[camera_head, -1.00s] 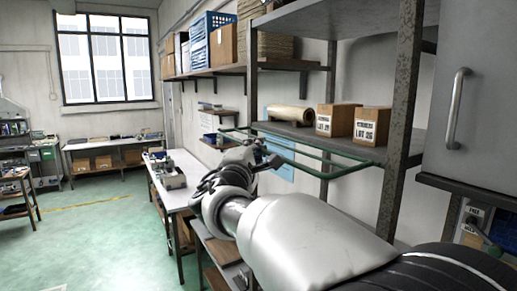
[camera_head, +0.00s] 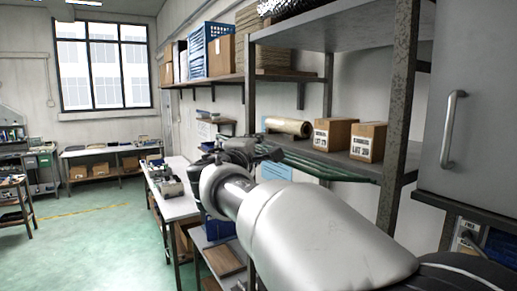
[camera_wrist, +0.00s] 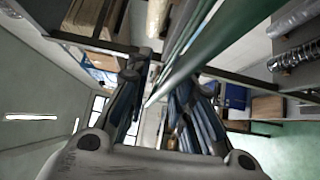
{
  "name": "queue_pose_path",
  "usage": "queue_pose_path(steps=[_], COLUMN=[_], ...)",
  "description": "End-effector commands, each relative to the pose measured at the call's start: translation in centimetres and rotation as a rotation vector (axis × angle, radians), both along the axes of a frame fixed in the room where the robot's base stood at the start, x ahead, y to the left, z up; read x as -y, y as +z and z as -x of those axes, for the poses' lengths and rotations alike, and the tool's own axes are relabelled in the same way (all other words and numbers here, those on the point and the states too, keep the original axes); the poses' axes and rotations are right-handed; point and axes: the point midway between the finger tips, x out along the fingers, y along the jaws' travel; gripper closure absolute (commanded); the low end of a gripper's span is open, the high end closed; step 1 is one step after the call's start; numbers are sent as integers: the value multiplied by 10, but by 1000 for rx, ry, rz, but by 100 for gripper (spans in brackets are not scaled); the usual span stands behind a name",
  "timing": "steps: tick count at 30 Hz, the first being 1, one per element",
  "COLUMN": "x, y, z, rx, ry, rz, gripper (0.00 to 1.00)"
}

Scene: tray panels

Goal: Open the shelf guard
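The shelf guard (camera_head: 325,168) is a frame of green bars along the front of the middle shelf (camera_head: 395,160). In the head view its bars lie close together, just below the shelf edge. My gripper (camera_head: 264,153) is at the guard's far end, in front of the shelf. In the wrist view a green bar (camera_wrist: 190,58) runs close above and between the two dark fingers. My gripper (camera_wrist: 160,85) has its fingers apart. I cannot tell whether either finger touches the bar. The guard's far end is partly hidden by my gripper.
Two cardboard boxes (camera_head: 367,142) and a tan roll (camera_head: 288,126) sit on the shelf. Rusty posts (camera_head: 399,100) and a grey cabinet door (camera_head: 480,110) stand at right. A workbench (camera_head: 178,195) is beyond my arm. The green floor (camera_head: 90,245) at left is clear.

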Motion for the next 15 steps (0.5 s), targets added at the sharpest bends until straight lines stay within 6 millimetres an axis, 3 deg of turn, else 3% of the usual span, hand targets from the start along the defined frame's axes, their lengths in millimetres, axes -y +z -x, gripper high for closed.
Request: queue_pose_path(steps=[15], x=[-2], y=[1], z=[8], rx=[1], ry=[1], rz=[-1], gripper=[70])
